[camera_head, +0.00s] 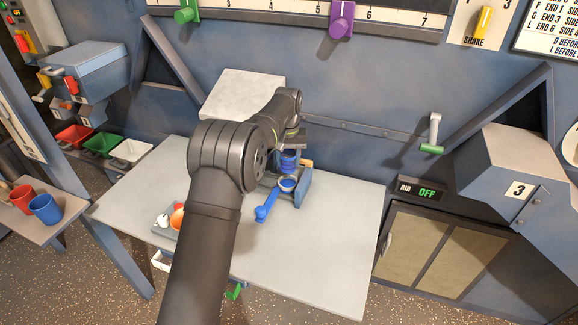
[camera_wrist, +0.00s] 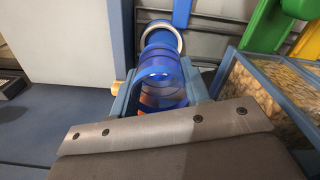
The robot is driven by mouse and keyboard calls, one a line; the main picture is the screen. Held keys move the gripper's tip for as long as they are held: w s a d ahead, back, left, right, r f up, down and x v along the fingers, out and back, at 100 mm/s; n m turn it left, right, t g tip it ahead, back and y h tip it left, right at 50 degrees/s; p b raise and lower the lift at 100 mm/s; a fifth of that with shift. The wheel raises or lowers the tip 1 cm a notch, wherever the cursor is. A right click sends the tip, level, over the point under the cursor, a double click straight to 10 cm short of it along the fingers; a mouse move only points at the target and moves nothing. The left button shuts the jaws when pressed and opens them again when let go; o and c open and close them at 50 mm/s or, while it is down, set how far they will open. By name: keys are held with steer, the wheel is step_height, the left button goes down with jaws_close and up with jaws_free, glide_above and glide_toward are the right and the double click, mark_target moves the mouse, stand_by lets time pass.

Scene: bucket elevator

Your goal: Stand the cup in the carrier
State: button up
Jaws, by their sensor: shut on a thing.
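My gripper (camera_head: 291,142) is low over the pale table, shut on a blue cup (camera_head: 288,160). In the wrist view the cup (camera_wrist: 160,75) shows as a glossy blue, round-walled thing just beyond the grey gripper plate (camera_wrist: 165,140), which hides its near part. A steel-blue bracket-like holder (camera_head: 303,188), seemingly the carrier, stands right beside and below the cup. A blue-handled piece with a pale-rimmed round end (camera_head: 287,184) is at the holder's near side. I cannot tell whether the cup touches the holder or its floor.
The table (camera_head: 330,235) is clear to the right and front. A small tray with white and orange items (camera_head: 170,222) lies left, partly behind my arm. A pale box (camera_head: 240,95) stands behind. Red (camera_head: 22,198) and blue (camera_head: 45,209) cups stand on the left shelf.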

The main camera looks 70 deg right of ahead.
mark_target(288, 170)
steer(key=shift+w+d+f, duration=0.1)
steer(key=shift+d+f, duration=0.05)
steer(key=shift+d, duration=0.1)
steer(key=shift+f, duration=0.15)
steer(key=shift+f, duration=2.4)
steer(key=shift+f, duration=0.7)
